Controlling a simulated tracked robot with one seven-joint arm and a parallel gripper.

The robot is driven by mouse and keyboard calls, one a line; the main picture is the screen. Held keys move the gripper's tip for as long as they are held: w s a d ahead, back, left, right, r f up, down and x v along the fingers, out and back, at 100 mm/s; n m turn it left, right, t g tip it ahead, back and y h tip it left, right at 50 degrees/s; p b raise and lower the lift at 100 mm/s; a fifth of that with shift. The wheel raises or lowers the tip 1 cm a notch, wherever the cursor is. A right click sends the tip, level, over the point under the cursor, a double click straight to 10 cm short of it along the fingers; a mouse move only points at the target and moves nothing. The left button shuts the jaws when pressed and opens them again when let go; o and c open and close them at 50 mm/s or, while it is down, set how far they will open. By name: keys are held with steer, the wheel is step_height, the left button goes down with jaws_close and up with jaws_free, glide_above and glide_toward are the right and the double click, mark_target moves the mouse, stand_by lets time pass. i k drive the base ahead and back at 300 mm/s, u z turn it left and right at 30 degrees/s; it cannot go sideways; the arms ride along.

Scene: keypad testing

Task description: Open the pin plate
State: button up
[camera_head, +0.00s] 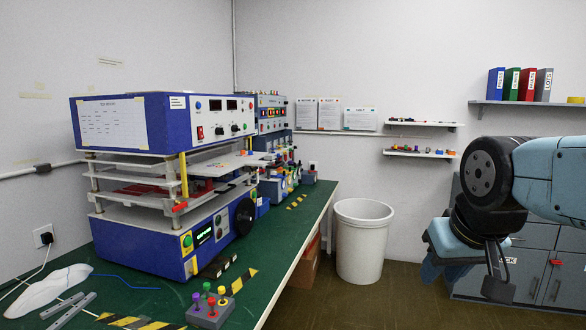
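A blue and white test machine (165,235) stands on the green bench at the left. Stacked light plates sit between its upper control box (162,120) and its lower blue base (135,248). I cannot tell for sure which plate is the pin plate; the stack (130,205) shows gaps between its levels and a red part inside. A yellow bar (184,175) and a red piece (180,207) are at the stack's front corner. My gripper (497,288) hangs at the right, well away from the machine and bench. Its fingers overlap in this view, so their opening is unclear.
The green bench (285,240) carries a small box with coloured knobs (211,305), a white cloth-like thing (48,290) and more machines behind. A white bin (362,240) stands between bench and arm. Grey drawers (535,270) are behind my arm. Wall shelves hold binders.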

mark_target(216, 167)
steer(key=u, duration=0.15)
steer(key=i, duration=0.95)
steer(key=z, duration=0.1)
